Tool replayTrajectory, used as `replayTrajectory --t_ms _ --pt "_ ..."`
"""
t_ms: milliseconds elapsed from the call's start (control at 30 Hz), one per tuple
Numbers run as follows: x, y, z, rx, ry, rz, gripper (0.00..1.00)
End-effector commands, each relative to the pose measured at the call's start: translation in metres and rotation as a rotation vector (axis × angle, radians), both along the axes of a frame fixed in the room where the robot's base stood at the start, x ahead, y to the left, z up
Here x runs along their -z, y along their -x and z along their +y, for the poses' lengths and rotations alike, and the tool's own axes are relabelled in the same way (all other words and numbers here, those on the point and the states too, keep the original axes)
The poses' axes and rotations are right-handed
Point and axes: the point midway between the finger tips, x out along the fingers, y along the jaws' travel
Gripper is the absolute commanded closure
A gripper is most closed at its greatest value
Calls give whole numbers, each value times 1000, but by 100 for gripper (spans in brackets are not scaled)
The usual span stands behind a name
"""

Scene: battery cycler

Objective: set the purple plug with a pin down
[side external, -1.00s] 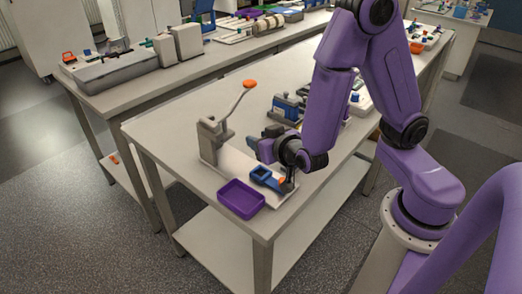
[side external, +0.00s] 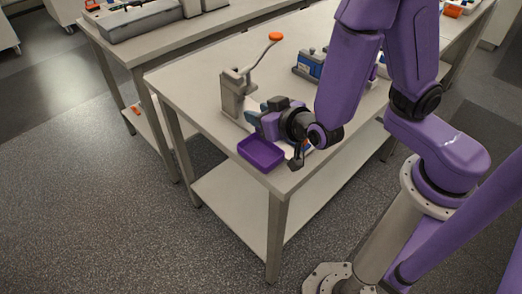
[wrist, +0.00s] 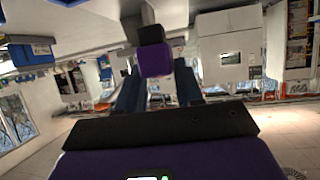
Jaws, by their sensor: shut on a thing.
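The purple plug (wrist: 155,59) shows in the wrist view with a dark block-like part (wrist: 150,34) at its upper end. My gripper (wrist: 158,80) is shut on it, with one dark blue finger on each side. In the side view my gripper (side external: 257,112) is low over the front corner of the table, pointing left toward the foot of a grey lever press (side external: 233,97). I cannot make out the plug or its pin clearly in that view.
A purple tray (side external: 262,153) sits at the table's front edge, just below my gripper. The press has an upright arm with an orange knob (side external: 275,36). A blue-and-white device (side external: 309,64) stands farther back. The table's left part (side external: 190,85) is clear.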

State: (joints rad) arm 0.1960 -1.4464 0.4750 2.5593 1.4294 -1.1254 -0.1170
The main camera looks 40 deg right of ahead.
Motion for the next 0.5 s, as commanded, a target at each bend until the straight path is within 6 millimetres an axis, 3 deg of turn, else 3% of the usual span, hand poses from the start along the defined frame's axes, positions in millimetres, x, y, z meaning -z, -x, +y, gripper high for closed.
replayTrajectory --t_ms 300,500 --pt "31 1 3 -7 4 2 94" --pt "41 1 3 -6 1 1 94"
